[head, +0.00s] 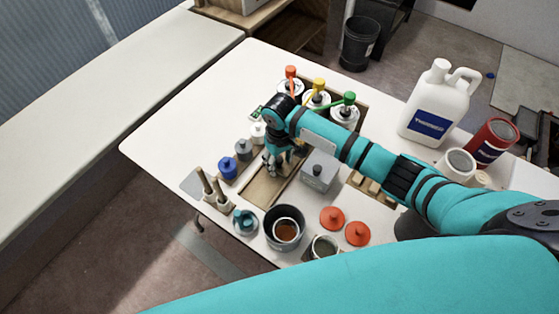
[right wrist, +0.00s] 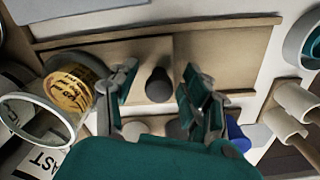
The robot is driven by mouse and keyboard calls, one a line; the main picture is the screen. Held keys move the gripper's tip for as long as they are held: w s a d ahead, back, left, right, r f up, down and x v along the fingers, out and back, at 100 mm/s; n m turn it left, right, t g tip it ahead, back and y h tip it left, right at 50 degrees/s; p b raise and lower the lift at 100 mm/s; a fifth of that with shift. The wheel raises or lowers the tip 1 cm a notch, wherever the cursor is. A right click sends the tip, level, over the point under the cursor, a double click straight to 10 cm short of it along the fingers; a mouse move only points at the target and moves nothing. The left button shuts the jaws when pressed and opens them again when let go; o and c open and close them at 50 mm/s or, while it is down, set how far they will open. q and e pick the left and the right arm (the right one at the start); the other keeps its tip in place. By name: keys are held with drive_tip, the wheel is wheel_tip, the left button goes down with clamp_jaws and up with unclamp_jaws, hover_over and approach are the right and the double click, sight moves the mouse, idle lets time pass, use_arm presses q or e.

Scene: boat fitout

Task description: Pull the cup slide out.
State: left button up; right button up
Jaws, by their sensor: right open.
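The cup slide appears to be the flat wooden board (right wrist: 110,58) between wooden rails in the right wrist view; part of it shows in the head view as a wooden strip (head: 263,191). A dark round knob (right wrist: 158,85) stands up near the board's edge. My right gripper (right wrist: 161,98) is open, with one finger on each side of the knob and gaps between. In the head view my right gripper (head: 277,164) points down over the strip and hides the knob. My left gripper is not in view.
A grey box (head: 318,171) stands just right of my right gripper. Blue (head: 228,167) and other small knobbed pots stand to its left. Wooden-handled tools (head: 211,190), a dark cup (head: 284,228) and orange lids (head: 332,217) lie nearer the front edge. A white jug (head: 435,105) stands at right.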

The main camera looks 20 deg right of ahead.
drive_tip(key=shift+f, duration=0.2)
clamp_jaws()
idle(0.5)
